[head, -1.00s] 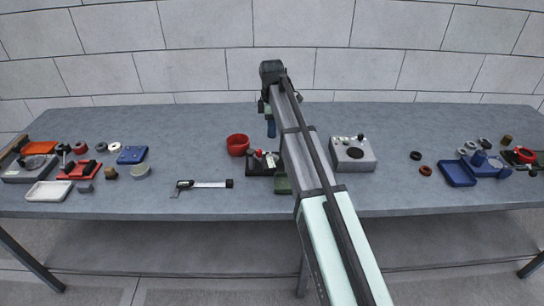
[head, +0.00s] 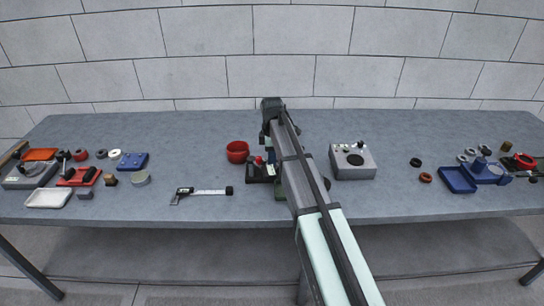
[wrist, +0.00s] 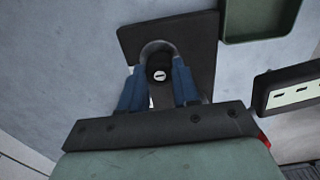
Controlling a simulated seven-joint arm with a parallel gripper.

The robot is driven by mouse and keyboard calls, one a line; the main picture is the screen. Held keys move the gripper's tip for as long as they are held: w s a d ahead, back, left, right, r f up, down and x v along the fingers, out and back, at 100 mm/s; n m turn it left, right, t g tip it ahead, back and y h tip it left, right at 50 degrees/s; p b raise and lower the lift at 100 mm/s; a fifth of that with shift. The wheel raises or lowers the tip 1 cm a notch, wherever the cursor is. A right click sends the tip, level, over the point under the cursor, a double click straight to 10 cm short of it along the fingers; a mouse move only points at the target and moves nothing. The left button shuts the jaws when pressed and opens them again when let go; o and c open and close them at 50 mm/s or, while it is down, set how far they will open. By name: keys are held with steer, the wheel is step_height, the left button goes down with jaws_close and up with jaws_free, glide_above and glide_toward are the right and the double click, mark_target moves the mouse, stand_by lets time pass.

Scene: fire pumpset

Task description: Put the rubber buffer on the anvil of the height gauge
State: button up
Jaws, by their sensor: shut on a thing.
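In the wrist view my gripper (wrist: 159,88) has its blue fingers shut on the rubber buffer (wrist: 159,71), a small black round piece with a pale centre. The buffer is over the dark base plate (wrist: 202,45) of the height gauge. A grey rounded edge, perhaps the anvil, shows just behind the buffer; I cannot tell whether they touch.
A green tray (wrist: 258,16) lies beside the gauge plate. Parts crowd both table ends.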

steer(key=shift+f, duration=0.15)
steer(key=o, duration=1)
steer(key=shift+o, duration=0.2)
step_height(320, 180, up, 12)
steer(key=shift+r, duration=0.2)
